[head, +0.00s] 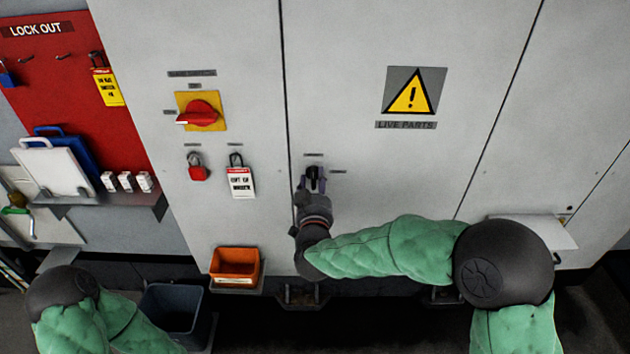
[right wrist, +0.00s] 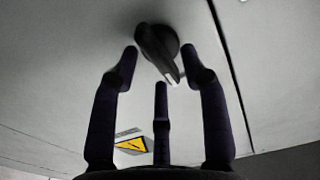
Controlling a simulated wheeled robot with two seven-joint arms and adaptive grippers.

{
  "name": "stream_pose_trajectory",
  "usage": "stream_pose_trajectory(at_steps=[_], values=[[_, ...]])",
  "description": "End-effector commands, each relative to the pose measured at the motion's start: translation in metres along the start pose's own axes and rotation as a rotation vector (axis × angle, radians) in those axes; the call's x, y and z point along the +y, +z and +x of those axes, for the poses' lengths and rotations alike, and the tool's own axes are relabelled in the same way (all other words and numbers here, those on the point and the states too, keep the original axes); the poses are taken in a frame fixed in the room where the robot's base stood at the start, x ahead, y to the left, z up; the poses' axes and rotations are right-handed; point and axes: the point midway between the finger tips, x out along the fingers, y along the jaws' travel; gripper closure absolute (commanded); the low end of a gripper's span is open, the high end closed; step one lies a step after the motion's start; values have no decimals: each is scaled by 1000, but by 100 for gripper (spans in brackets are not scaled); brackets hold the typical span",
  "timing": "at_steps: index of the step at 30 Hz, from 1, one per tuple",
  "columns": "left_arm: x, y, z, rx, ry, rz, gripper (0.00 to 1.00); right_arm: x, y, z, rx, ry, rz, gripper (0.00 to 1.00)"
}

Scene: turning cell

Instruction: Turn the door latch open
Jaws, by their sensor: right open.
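The door latch (head: 316,174) is a small dark knob on the grey cabinet door, beside the door's left seam. In the right wrist view the latch (right wrist: 157,50) is a black knob with a pointed handle and a pale tip, set slanting. My right gripper (head: 311,190) is at the latch and partly covers it in the head view. In the right wrist view its dark fingers (right wrist: 160,70) are spread open around the handle, with no clear contact. My left gripper is out of view; only part of the left arm shows at the lower left of the head view.
A red rotary switch (head: 200,113) on a yellow plate is left of the latch. Below it hang a red padlock (head: 197,168) and a tag (head: 240,182). An orange bin (head: 235,264) sticks out low on the cabinet. A warning sign (head: 413,92) is on the door.

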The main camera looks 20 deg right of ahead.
Motion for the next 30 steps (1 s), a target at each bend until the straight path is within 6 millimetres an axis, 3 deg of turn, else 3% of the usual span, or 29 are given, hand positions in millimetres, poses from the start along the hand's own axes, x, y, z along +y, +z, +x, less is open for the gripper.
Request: stream_pose_trajectory(at_steps=[4,13,14,18,19,30], values=[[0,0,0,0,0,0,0,0,1,10,-2,1,0,55],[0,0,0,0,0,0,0,0,1,12,-2,0,0,55],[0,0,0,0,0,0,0,0,1,12,-1,0,0,58],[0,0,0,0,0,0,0,0,0,12,-1,0,0,97],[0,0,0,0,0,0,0,0,0,12,-1,0,0,100],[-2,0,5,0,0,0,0,1,1,12,1,0,33,100]])
